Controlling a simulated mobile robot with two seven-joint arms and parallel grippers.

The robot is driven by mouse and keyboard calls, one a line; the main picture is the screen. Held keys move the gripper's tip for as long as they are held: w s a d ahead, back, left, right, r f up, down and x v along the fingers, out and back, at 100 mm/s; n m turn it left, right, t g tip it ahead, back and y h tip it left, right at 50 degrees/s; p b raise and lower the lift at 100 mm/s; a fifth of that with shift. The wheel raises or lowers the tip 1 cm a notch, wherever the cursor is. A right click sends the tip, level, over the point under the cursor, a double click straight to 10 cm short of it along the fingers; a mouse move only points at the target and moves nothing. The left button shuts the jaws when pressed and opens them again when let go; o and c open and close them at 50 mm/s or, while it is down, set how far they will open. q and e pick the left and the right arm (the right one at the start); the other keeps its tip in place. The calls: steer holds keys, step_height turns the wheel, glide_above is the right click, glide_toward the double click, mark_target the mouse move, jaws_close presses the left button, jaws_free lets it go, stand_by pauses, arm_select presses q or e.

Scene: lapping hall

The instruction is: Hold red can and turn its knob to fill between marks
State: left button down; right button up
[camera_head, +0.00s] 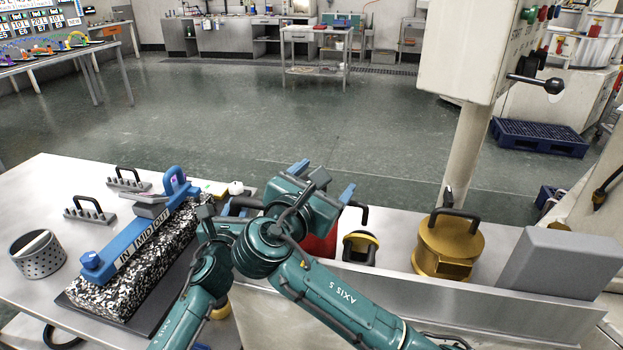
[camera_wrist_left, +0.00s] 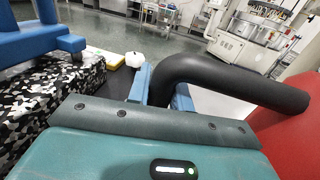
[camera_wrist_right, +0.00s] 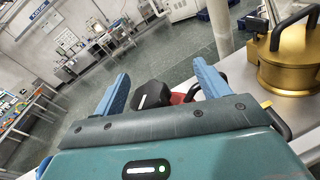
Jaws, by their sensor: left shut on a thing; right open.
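The red can (camera_head: 326,244) is mostly hidden behind my right arm in the head view. In the left wrist view its red body (camera_wrist_left: 292,140) fills the right edge, with a thick black handle (camera_wrist_left: 235,80) reaching left from it. My left gripper (camera_wrist_left: 162,88) is shut on that handle. My right gripper (camera_head: 323,181) is open above the can. In the right wrist view a black knob (camera_wrist_right: 152,95) shows between and below its open fingers (camera_wrist_right: 160,70), with some red beside it. Whether the fingers touch the knob, I cannot tell. The fill marks are hidden.
A gold pot (camera_head: 448,247), a small yellow-black item (camera_head: 360,247) and a grey block (camera_head: 557,262) stand to the right. A blue tool (camera_head: 130,237) lies on a speckled block (camera_head: 140,275) at left, near a perforated cup (camera_head: 38,255). A control box (camera_head: 480,50) overhangs at upper right.

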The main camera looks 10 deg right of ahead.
steer(key=s+a+f+n+t+y, duration=0.3)
steer(key=s+n+t+y, duration=0.1)
steer(key=s+n+y, duration=0.35)
steer(key=shift+n+h, duration=0.25)
steer(key=shift+n, duration=0.2)
steer(key=w, duration=0.4)
steer(key=w+d, duration=0.1)
steer(key=w, duration=0.7)
steer(key=shift+w+d+r, duration=0.15)
steer(key=shift+w+d, duration=0.05)
steer(key=shift+d, duration=0.1)
steer(key=c, duration=1)
steer(key=shift+m+h, duration=0.3)
steer(key=shift+h, duration=0.2)
steer(key=shift+s+d+m+g+h, duration=0.15)
steer(key=shift+m+g+h, duration=0.6)
steer(key=shift+h, duration=0.5)
steer(key=shift+w+d+m+g+h, duration=0.1)
steer(key=shift+m+g+h, duration=0.35)
steer(key=shift+m+h, duration=0.65)
steer(key=shift+s+d+m+g+h, duration=0.15)
steer(key=shift+m+g+h, duration=0.55)
steer(key=shift+h, duration=0.65)
steer(key=shift+m, duration=0.25)
